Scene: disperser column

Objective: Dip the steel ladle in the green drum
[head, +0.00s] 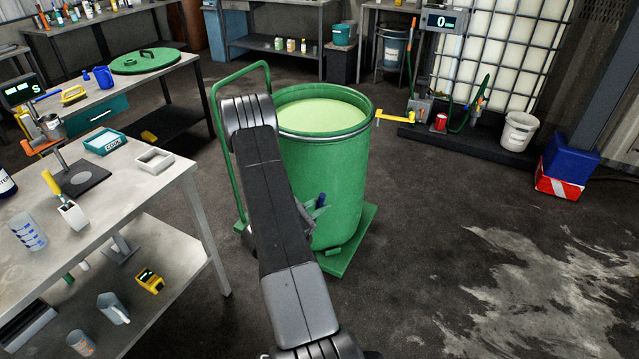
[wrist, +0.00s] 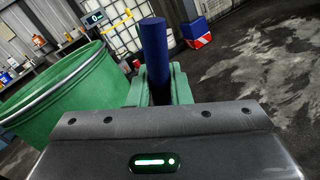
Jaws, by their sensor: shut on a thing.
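The green drum (head: 335,190) stands upright on a green wheeled base and is open at the top, with pale green liquid (head: 320,114) inside. In the wrist view the drum (wrist: 60,100) is at the left. My gripper (wrist: 157,88) is shut on a blue upright handle (wrist: 155,50), which I take to be the ladle's. The ladle's steel part is not visible in either view. In the head view my arm hides most of the gripper; a small blue piece (head: 320,200) shows in front of the drum's wall. The gripper is outside the drum, beside its wall.
A steel bench (head: 185,190) with cups and trays stands at the left. The floor (head: 450,240) to the right is clear, with a pale stain.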

